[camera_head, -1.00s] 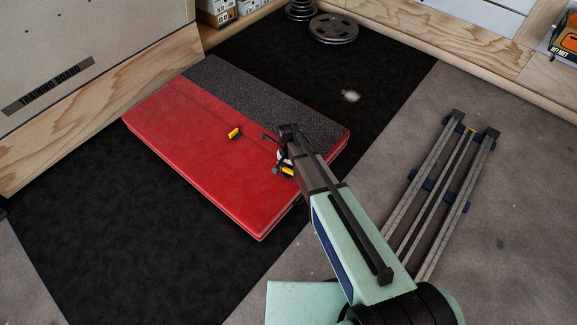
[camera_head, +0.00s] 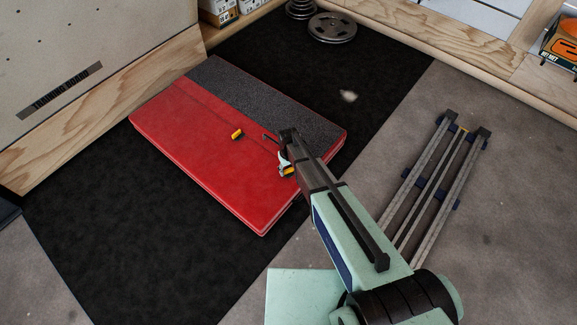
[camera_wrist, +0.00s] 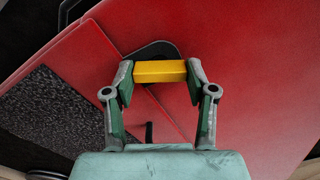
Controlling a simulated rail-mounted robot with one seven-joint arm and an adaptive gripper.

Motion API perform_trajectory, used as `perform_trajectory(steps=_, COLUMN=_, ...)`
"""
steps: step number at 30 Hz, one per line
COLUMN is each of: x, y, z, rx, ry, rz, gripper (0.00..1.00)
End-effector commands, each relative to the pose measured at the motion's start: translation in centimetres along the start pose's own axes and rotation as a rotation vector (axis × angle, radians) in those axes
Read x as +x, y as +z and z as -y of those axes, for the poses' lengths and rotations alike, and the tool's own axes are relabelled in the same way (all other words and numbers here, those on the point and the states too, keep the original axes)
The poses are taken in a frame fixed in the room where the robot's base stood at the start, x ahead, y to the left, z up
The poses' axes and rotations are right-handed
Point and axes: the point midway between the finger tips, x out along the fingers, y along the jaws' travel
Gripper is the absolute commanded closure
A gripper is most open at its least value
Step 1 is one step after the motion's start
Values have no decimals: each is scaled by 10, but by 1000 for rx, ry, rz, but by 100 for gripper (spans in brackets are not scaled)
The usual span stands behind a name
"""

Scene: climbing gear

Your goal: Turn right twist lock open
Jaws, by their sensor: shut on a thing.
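The right twist lock (camera_head: 287,171) is a small yellow block on the red crash pad (camera_head: 205,165), near the pad's right edge. In the wrist view the yellow block of the lock (camera_wrist: 160,71) spans between my fingertips, with a dark rounded base (camera_wrist: 155,50) behind it. My gripper (camera_wrist: 160,76) is shut on its two ends. In the head view my gripper (camera_head: 284,164) is at the lock, and my arm hides part of this area. A second yellow lock (camera_head: 237,134) sits on the pad to the left, clear of the gripper.
A dark grey textured strip (camera_head: 265,100) runs along the pad's far side. The pad lies on a black mat (camera_head: 110,230). A metal rail frame (camera_head: 435,185) lies on the floor at right. Weight plates (camera_head: 332,28) lie at the back. The mat left of the pad is clear.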

Motion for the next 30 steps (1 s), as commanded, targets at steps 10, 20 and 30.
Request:
perform_trajectory(steps=10, x=0, y=0, z=0, rx=-284, ry=0, rz=2, gripper=79)
perform_trajectory(steps=20, x=1, y=0, z=0, rx=-427, ry=0, rz=1, gripper=79)
perform_trajectory(steps=30, x=1, y=0, z=0, rx=-457, ry=0, rz=1, gripper=79)
